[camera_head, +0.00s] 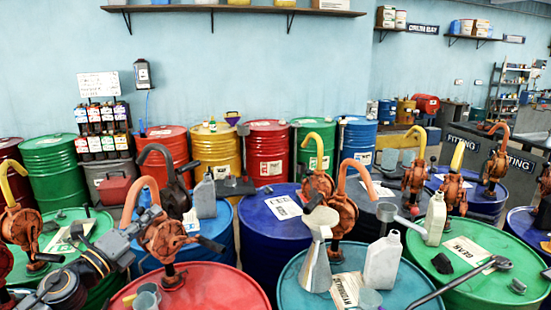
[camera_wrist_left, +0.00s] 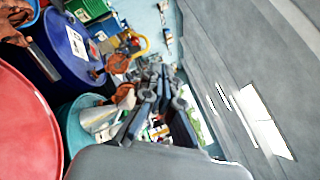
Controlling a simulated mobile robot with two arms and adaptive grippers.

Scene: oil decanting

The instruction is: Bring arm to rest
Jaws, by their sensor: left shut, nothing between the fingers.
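My left arm comes in from the lower left in the head view. In the left wrist view the dark fingers of the same gripper (camera_wrist_left: 160,74) are together with nothing held. The red drum also fills the left of that view (camera_wrist_left: 25,125). My right gripper is not in view.
Drums with upright hand pumps stand close around. A metal funnel can (camera_head: 317,262) and a white jug (camera_head: 382,262) stand on the teal drum (camera_head: 290,291). A green drum (camera_head: 500,292) is at right. Clear space shows above the pumps, below the wall shelf (camera_head: 235,9).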

